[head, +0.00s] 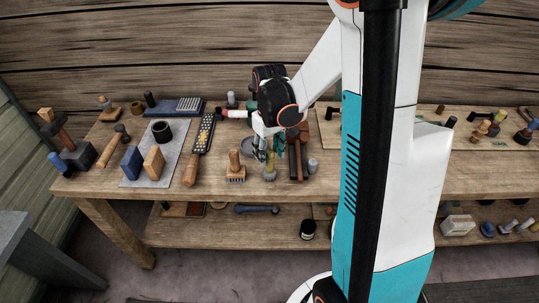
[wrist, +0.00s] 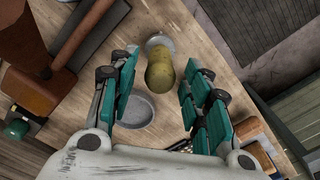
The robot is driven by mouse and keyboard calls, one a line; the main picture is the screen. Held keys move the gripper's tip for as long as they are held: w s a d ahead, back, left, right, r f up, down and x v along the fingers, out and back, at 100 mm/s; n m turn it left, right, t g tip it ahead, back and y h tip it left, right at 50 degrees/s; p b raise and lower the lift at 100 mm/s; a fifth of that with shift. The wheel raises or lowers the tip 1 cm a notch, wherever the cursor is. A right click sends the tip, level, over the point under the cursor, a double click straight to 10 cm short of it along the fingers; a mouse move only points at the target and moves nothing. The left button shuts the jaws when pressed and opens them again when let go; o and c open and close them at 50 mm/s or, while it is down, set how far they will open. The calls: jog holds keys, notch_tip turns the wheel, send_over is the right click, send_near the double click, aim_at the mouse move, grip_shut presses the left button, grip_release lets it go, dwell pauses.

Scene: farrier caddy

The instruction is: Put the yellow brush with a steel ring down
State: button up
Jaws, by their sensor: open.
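The yellow brush with a steel ring (head: 269,172) stands on the wooden bench, seemingly upright, in the head view. In the wrist view, its yellow-olive body (wrist: 160,70) shows with a pale grey round part at its far end. My gripper (head: 265,151) is just behind and above it in the head view. In the wrist view, my gripper (wrist: 162,82) has its teal fingers spread wide, one on each side of the brush, with visible gaps. The fingers do not appear to touch it. The brush's underside is hidden.
A round grey dish (wrist: 135,110) lies close by on the bench. A rasp (head: 203,135) lies farther left. Some bare bench shows along the front.

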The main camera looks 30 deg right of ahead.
notch_tip(320, 180, up, 10)
jog(key=shift+f+p, duration=0.25)
jog(key=shift+p, duration=0.95)
